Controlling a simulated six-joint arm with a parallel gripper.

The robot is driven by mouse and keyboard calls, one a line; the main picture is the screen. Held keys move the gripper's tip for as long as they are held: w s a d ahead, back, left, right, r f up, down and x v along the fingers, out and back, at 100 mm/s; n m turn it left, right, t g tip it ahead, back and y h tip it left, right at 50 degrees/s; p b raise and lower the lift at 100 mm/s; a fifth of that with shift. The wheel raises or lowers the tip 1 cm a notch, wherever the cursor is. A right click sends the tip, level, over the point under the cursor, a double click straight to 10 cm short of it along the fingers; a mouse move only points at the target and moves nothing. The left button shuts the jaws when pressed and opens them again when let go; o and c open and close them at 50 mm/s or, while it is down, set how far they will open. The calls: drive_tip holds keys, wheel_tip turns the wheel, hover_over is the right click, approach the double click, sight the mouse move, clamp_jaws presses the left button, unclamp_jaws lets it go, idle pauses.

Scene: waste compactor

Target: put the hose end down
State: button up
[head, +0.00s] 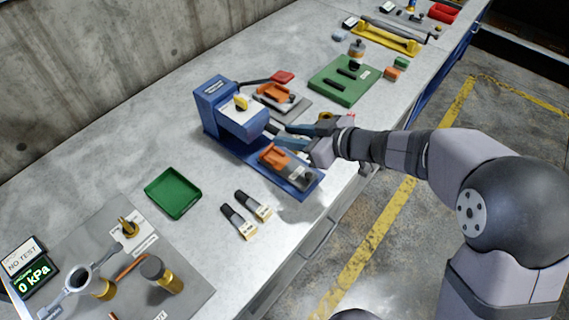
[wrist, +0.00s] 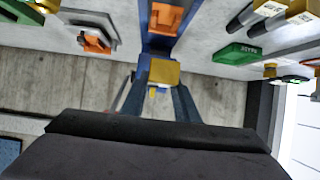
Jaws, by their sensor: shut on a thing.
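My gripper (head: 280,134) reaches in from the right, beside the blue press (head: 212,100) and a little above its base. In the wrist view my gripper (wrist: 158,98) has its two blue-grey fingers on either side of a yellow piece (wrist: 160,72), and it is shut on this hose end. Most of the hose end is hidden by the fingers and the press. An orange clamp block (head: 274,155) sits on the press base in front of the fingers. Two black hose pieces with yellow and white ends (head: 238,221) (head: 253,205) lie side by side on the bench.
A green tray (head: 173,193) is left of the loose pieces, with bare bench between. A grey board (head: 190,297) with brass fittings lies at the front left. Behind the press are an orange fixture (head: 273,93) and a green board (head: 345,92). The bench's front edge is close below my arm.

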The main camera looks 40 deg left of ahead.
sight(290, 168)
drive_tip(key=shift+w+f, duration=0.1)
drive_tip(key=shift+f, duration=4.9)
drive_tip(key=shift+f, duration=0.1)
drive_tip(key=o, duration=1.1)
drive_tip(key=shift+o, duration=0.2)
